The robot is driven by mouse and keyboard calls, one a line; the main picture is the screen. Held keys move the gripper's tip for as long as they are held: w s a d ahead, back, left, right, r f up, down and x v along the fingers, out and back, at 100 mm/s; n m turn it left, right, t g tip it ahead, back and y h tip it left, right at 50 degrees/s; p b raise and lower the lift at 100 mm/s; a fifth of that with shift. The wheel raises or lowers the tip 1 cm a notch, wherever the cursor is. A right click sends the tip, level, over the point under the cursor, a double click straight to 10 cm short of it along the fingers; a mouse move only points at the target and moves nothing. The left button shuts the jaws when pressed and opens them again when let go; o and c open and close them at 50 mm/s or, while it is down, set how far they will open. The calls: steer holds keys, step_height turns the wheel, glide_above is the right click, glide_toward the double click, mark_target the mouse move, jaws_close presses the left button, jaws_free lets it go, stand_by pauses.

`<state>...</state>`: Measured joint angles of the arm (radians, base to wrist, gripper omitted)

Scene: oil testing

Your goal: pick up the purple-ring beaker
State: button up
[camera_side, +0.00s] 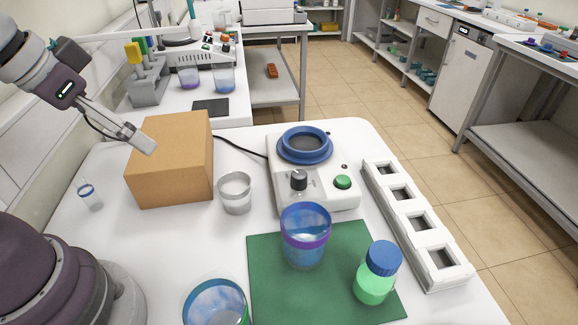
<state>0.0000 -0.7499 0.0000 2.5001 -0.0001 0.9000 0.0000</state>
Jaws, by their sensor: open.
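The purple-ring beaker (305,237) stands upright on the green mat (274,297), just in front of the white mixer device. It is translucent blue with a purple band around it. My gripper (146,144) is at the upper left, above the left part of the cardboard box and well away from the beaker. It is open and holds nothing that I can see. The two fingers overlap in this view.
A green bottle with a blue cap (376,272) stands right of the beaker. The mixer (318,187) is behind it.

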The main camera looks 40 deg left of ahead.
steer(key=o, duration=0.3)
steer(key=m+g, duration=0.6)
steer(key=m, duration=1.4)
glide_above(305, 235)
steer(key=w, duration=0.3)
step_height(305, 235, down, 7)
steer(key=f, duration=0.3)
steer(key=a+f, duration=0.1)
steer(key=f, duration=0.6)
steer(key=shift+s+a+f, duration=0.1)
steer(key=shift+a+f, duration=0.15)
steer(key=shift+f, duration=0.05)
